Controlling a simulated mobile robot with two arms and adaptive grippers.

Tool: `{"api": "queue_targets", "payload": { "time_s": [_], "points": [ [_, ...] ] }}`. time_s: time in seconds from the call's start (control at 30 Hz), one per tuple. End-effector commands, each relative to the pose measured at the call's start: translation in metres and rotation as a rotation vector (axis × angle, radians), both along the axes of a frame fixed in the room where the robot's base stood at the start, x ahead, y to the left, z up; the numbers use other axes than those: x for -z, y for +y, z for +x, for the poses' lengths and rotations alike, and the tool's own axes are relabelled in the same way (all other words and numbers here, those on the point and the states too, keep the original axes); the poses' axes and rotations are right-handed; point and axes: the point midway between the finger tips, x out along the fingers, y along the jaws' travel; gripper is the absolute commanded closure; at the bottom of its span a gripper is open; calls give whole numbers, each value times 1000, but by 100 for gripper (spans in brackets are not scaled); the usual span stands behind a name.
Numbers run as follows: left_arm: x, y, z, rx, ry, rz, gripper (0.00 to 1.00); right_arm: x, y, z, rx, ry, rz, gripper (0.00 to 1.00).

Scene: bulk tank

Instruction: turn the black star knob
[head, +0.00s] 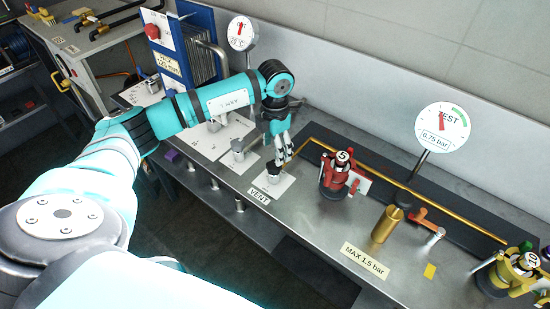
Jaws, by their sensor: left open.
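The black star knob (273,168) sits on a small white plate (268,185) on the bench, just behind the VENT label. My left gripper (284,157) reaches down from above and behind, with its fingertips close over the knob's right side. The gripper is open. I cannot tell whether the fingers touch the knob, and they hide part of it. My right gripper is not in view.
A red valve (336,172) stands right of the knob. A brass cylinder (386,224), an orange lever (432,222) and a yellow valve (510,270) lie further right. A grey fitting (238,149) stands to the left. Pressure gauges rise behind.

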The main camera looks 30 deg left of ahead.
Motion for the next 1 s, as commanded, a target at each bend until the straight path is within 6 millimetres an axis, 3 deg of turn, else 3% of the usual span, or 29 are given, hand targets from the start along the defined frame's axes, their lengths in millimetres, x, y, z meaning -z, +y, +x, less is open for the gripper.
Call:
{"api": "queue_targets", "payload": {
  "time_s": [0.3, 0.73, 1.0],
  "points": [
    [52, 0, 0, -1, 2, -1, 36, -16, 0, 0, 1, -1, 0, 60],
    [64, 0, 0, 0, -1, -1, 36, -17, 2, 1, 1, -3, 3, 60],
    [64, 0, 0, 0, -1, -1, 70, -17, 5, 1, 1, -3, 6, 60]
  ]
}}
